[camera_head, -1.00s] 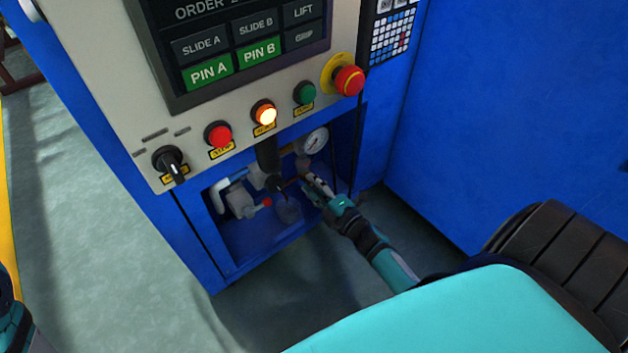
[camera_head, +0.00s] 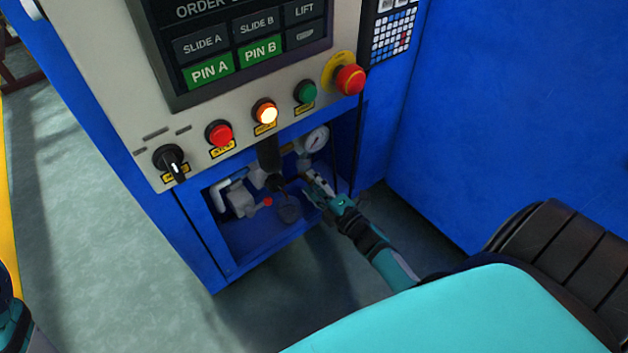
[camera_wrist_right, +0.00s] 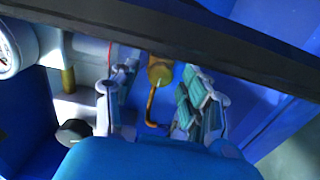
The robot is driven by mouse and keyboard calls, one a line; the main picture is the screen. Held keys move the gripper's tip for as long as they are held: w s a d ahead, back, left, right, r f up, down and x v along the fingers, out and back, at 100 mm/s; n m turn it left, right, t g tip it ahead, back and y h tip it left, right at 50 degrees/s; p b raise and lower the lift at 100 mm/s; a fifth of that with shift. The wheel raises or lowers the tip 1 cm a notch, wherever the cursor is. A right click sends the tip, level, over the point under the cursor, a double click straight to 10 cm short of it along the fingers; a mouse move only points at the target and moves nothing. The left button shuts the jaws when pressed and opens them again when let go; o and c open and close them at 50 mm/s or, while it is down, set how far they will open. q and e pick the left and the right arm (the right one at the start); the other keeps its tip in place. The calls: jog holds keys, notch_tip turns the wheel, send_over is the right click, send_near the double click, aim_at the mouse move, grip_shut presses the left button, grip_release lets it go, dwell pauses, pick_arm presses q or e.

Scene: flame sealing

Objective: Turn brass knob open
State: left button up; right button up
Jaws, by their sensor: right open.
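The brass knob (camera_wrist_right: 160,75) shows between the two fingers in the right wrist view, with a brass stem above it and a bent copper-coloured pipe hanging below. My right gripper (camera_wrist_right: 155,100) is open, one finger on each side of the knob, with gaps visible on both sides. In the head view my right gripper (camera_head: 310,183) reaches into the open lower bay of the blue cabinet, and the knob is too small to make out there. Part of my left arm shows at the lower left edge of the head view; its gripper is not clearly visible.
A pressure gauge (camera_head: 316,139) sits above the right gripper. A small valve with a red tip (camera_head: 267,202) is left in the bay. Buttons and a red emergency stop (camera_head: 349,79) are above.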

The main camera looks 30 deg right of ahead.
jog(key=s, duration=1.2)
jog(key=shift+d, duration=0.45)
